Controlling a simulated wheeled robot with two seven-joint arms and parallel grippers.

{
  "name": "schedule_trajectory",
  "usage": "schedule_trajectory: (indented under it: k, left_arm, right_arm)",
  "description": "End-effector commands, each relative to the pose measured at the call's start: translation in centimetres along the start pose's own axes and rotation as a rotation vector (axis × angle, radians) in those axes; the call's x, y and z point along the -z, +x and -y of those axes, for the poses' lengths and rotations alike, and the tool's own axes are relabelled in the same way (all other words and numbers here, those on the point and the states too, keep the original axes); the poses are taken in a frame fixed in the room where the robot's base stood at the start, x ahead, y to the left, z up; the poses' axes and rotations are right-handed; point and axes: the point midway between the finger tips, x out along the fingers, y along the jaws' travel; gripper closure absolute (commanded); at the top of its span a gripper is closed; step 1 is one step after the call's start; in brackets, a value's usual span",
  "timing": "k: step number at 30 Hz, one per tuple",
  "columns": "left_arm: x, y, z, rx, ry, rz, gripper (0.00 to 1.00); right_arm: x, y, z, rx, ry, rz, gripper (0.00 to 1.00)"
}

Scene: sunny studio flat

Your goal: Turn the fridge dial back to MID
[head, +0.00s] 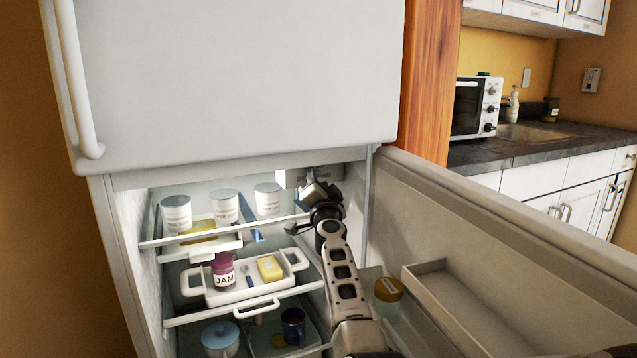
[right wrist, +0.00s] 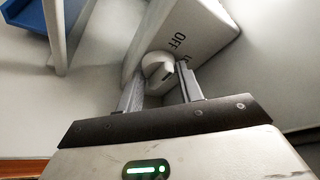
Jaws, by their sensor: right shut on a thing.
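The fridge dial (right wrist: 158,67) is a small pale round knob on a white control box (right wrist: 203,28) in the right wrist view. The lettering "OFF" is printed on the box beside the knob, with part of another word near the finger. My right gripper (right wrist: 165,78) is shut on the dial, one finger on each side. In the head view the right gripper (head: 318,192) reaches into the top right of the fridge, at the control box (head: 318,174). The dial itself is hidden there by the gripper. I cannot read the dial's setting. My left gripper is out of view.
The fridge door (head: 500,225) stands open on the right. Glass shelves hold white tubs (head: 224,207), a white tray (head: 245,291) with a jam jar (head: 223,271) and a yellow block, and a mug (head: 293,326). The shelf edge (head: 225,231) runs close to my right gripper.

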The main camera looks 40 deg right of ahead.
Motion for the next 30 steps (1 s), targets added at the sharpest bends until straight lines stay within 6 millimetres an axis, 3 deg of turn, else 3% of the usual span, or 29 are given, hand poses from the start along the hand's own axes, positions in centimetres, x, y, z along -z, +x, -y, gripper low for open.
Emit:
schedule_trajectory:
  k: [10,30]
  left_arm:
    - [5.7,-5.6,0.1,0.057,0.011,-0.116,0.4]
    - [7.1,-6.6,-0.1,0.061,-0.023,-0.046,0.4]
  right_arm:
    - [0.3,0.1,0.7,-0.083,0.193,0.003,0.86]
    - [0.1,0.0,0.4,-0.222,0.532,0.002,0.86]
